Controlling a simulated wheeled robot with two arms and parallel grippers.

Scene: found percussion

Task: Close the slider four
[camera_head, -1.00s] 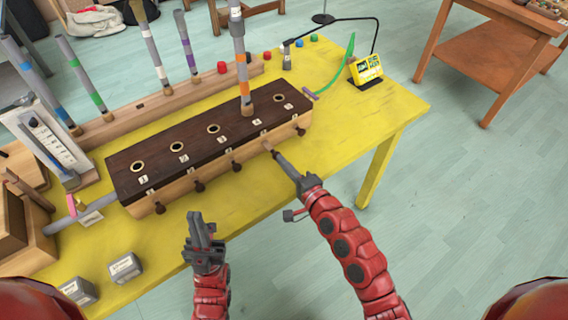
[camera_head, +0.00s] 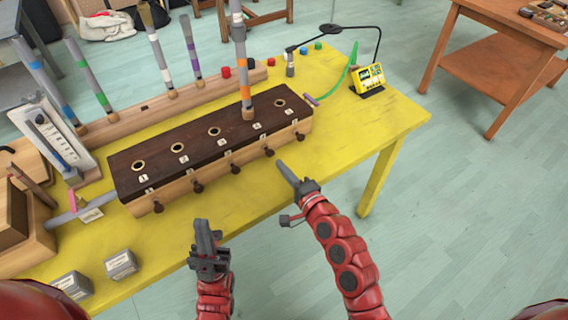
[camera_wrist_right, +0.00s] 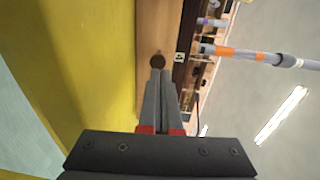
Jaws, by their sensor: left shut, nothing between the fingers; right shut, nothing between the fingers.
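The long wooden box (camera_head: 230,170) with a dark top lies on the yellow table. Its dark top has a row of numbered holes, and a grey pipe with an orange band (camera_head: 245,90) stands upright at hole four. Slider four's dark round knob (camera_head: 268,152) is on the front face, in line with the other knobs; it also shows in the right wrist view (camera_wrist_right: 157,61). My right gripper (camera_head: 281,166) is shut and empty, its tips just in front of that knob, apparently with a small gap. My left gripper (camera_head: 203,226) is shut and empty, before the box.
Other slider knobs (camera_head: 197,188) line the front face. Two grey blocks (camera_head: 121,264) sit at the table's front left. A yellow device (camera_head: 368,78) stands at the back right.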

